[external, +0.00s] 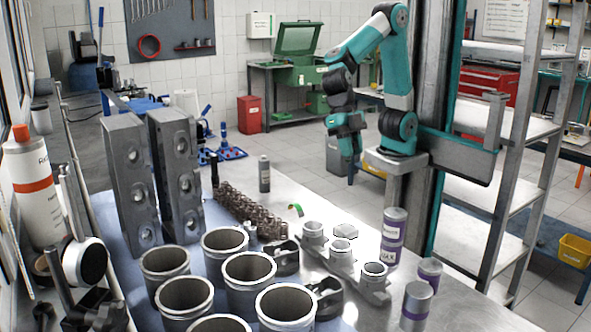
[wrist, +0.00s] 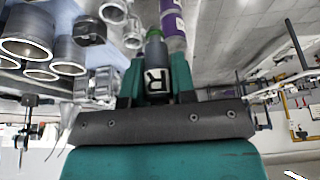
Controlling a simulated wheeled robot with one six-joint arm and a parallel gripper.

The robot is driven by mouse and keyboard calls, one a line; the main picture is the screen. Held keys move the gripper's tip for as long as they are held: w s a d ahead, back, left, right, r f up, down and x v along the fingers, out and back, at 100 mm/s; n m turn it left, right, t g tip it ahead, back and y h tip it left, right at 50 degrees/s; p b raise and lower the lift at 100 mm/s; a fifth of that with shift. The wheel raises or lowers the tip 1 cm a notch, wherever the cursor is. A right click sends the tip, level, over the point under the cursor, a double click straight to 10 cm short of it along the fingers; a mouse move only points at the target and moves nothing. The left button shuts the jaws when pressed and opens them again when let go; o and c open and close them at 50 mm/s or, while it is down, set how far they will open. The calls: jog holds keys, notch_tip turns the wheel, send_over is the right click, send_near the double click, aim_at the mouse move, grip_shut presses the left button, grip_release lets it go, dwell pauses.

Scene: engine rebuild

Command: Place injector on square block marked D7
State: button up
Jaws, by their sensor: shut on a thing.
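My gripper (external: 350,172) hangs in the air past the bench's right edge, away from the parts on it. In the wrist view, its teal fingers are shut on a dark grey cylinder (wrist: 155,52) with a white label reading R. I cannot tell whether this is the injector, and in the external view it is too small to make out. No square block marked D7 can be picked out in either view.
The steel bench (external: 470,313) holds several cylinder liners (external: 250,268), two upright grey blocks (external: 176,165), a manifold (external: 345,262) and purple-banded canisters (external: 394,228). A small grey bottle (external: 264,173) stands near the back. Shelving (external: 500,180) rises at the right.

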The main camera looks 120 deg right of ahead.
notch_tip(320, 180, down, 20)
jog(key=shift+r+p, duration=0.2)
jog(key=shift+p, duration=0.35)
jog(key=shift+f, duration=0.25)
jog(key=o, duration=0.9)
jog(key=shift+r, duration=0.1)
jog(key=shift+r, duration=0.1)
